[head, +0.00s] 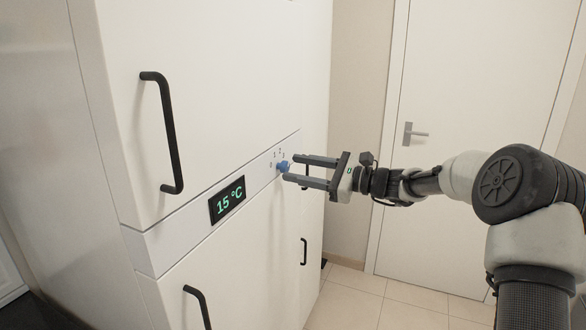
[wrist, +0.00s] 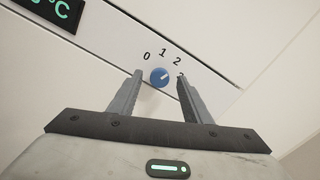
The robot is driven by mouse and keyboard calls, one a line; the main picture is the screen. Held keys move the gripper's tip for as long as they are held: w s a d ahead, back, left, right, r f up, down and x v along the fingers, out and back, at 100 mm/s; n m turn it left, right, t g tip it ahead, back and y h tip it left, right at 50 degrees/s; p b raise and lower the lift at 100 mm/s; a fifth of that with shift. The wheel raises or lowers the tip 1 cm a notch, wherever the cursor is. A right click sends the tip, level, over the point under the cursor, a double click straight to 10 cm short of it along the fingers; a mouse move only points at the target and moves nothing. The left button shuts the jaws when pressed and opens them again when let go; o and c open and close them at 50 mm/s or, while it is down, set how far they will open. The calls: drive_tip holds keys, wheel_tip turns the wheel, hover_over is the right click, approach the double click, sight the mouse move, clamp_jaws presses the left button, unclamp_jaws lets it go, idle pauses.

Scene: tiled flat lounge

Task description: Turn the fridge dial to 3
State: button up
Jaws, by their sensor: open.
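The blue round fridge dial (head: 282,167) sits on the strip between the fridge's upper and lower doors. In the wrist view the dial (wrist: 160,78) shows a pale mark pointing to the upper right, roughly toward the 2 and 3 side; the exact number is hard to tell. The numbers 0, 1 and 2 are readable around it, and the 3 is partly hidden by the right finger. My gripper (head: 291,168) is open, with its fingertips on either side of the dial. In the wrist view gaps show between the dial and both fingers (wrist: 160,88).
A display (head: 227,200) reading 15 °C is left of the dial. Black handles stick out from the upper door (head: 168,130) and the lower door (head: 197,305). A white room door (head: 465,150) stands behind my arm. Tiled floor (head: 365,297) is clear below.

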drive_tip(key=shift+x, duration=1)
drive_tip(key=c, duration=1)
drive_tip(key=shift+c, duration=0.2)
